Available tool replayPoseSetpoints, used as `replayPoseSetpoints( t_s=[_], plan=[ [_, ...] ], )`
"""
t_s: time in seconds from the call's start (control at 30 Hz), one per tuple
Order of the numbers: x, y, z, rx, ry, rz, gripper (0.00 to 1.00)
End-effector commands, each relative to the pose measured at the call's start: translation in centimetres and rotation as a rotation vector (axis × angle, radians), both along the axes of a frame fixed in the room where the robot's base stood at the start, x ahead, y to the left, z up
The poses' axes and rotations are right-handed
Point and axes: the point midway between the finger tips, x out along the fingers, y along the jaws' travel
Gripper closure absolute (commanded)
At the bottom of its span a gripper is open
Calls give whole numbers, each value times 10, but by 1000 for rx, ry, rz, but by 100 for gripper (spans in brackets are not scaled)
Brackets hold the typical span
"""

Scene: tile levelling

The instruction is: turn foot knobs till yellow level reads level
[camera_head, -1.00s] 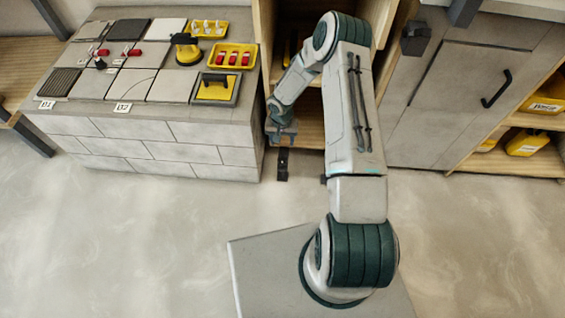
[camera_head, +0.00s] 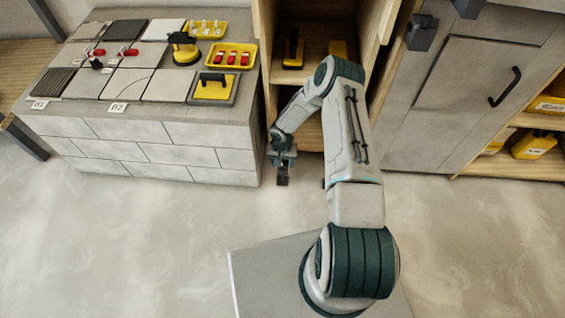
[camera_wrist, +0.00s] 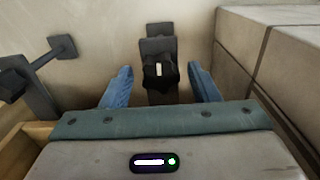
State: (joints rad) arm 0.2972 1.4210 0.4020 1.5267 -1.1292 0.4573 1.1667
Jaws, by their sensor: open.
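A black knob with a white mark (camera_wrist: 160,71) sits on a dark foot bracket (camera_wrist: 158,46) in the wrist view. My gripper (camera_wrist: 161,86) has its two blue fingers apart, one on each side of the knob, with gaps showing. In the head view my gripper (camera_head: 283,158) is low beside the grey block bench, just above the dark foot part (camera_head: 282,179) near the floor. Yellow and black items (camera_head: 293,48) stand on the wooden shelf; I cannot tell whether one is the yellow level, and no reading is legible.
The wooden shelf unit (camera_head: 300,76) is behind. A dark rod with a square end (camera_wrist: 61,47) shows in the wrist view. The front floor is clear.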

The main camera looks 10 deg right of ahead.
Motion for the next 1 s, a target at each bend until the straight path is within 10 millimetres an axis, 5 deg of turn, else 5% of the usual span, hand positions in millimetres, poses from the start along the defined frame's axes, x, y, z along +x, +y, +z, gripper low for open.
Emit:
replayPoseSetpoints(
  t_s=[0.17,0.33,0.67,1.0],
  plan=[
    [0,0,0,0,0,0,45],
    [0,0,0,0,0,0,90],
    [0,-1,0,-2,0,-28,89],
    [1,0,0,-4,-5,-233,89]
  ],
)
